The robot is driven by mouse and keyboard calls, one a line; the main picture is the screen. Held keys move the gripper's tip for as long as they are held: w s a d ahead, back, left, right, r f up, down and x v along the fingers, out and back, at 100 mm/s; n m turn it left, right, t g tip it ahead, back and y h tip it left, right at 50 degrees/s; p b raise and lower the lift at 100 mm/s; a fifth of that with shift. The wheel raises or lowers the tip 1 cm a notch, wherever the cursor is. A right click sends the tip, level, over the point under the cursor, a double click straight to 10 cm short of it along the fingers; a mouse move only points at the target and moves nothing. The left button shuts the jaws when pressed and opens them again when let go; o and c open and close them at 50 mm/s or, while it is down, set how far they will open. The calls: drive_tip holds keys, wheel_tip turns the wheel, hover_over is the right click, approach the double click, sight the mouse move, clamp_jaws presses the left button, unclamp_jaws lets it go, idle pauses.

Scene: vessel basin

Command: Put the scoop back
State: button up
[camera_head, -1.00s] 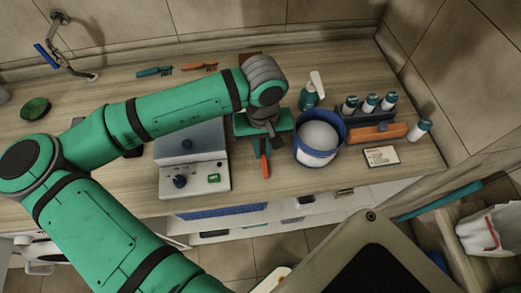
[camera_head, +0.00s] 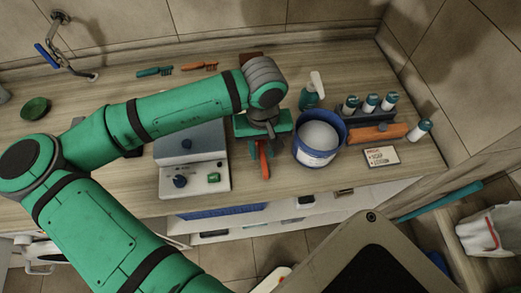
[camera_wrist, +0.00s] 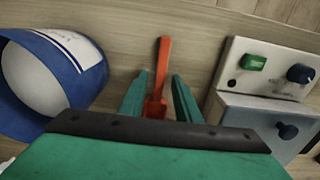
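The orange-red scoop (camera_head: 264,165) is at the counter's front part, between the blue tub and the grey device; it also shows in the wrist view (camera_wrist: 163,68), handle pointing away. My gripper (camera_head: 264,150) is over it. In the wrist view my gripper's two green fingers (camera_wrist: 160,75) stand apart on either side of the scoop, with gaps visible on both sides. Whether the scoop lies flat on the counter is hard to tell. The blue tub (camera_head: 318,158) with pale contents stands right of my gripper; in the wrist view it is at left (camera_wrist: 85,58).
The grey device (camera_head: 198,181) with knob and green button stands left of the scoop. Two brushes lie at the back.

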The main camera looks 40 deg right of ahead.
sight(263, 154)
wheel_tip(263, 154, up, 12)
idle(0.4)
drive_tip(key=shift+f, duration=0.1)
drive_tip(key=shift+d, duration=0.1)
